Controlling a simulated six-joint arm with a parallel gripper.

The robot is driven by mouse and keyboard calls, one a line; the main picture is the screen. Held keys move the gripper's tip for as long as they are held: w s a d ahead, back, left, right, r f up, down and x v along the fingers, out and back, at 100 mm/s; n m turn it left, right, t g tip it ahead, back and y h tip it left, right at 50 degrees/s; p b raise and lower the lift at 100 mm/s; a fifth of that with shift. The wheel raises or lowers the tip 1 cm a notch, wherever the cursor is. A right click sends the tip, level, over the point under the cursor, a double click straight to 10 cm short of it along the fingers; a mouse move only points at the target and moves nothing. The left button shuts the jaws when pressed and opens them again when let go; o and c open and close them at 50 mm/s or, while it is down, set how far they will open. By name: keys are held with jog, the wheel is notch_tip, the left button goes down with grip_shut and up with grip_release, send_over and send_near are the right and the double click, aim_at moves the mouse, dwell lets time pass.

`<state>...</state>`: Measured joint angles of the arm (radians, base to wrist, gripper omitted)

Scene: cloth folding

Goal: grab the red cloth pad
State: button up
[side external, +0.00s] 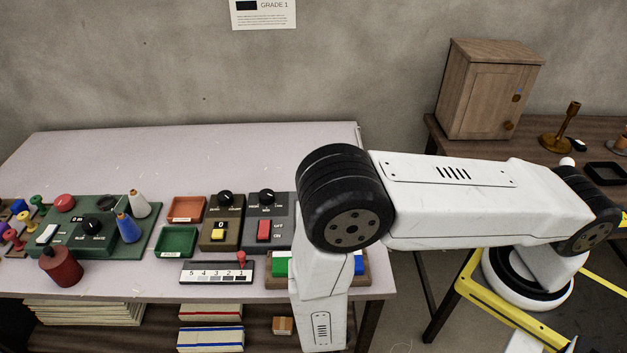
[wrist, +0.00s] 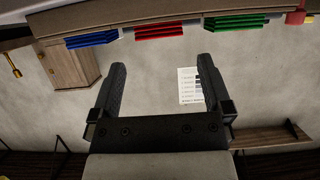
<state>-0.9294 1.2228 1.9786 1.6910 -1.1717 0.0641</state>
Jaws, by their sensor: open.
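The red cloth pad (wrist: 160,30) shows in the wrist view as a folded, layered strip at the top, between the blue pad (wrist: 92,39) and the green pad (wrist: 236,23). My gripper (wrist: 162,66) is open and empty. In the wrist view its two dark fingers point up toward the pads, with the red pad beyond the gap and apart from the fingers. In the side external view the green pad (side external: 280,267) and blue pad (side external: 359,264) peek out either side of my white arm. The arm hides the red pad and my gripper's fingers there.
The pads lie on a wooden tray (side external: 367,282) near the front right of the pale table (side external: 200,150). Left of it are a numbered strip (side external: 216,272) with a red peg, switch boxes (side external: 221,233) and small bins (side external: 176,242). The table's back is clear.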

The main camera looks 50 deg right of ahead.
jog(key=shift+w+d+f, duration=0.25)
jog(key=shift+w+d, duration=0.2)
jog(key=shift+w, duration=0.05)
jog(key=shift+x, duration=2.6)
jog(key=c, duration=1.1)
jog(key=shift+r, duration=0.2)
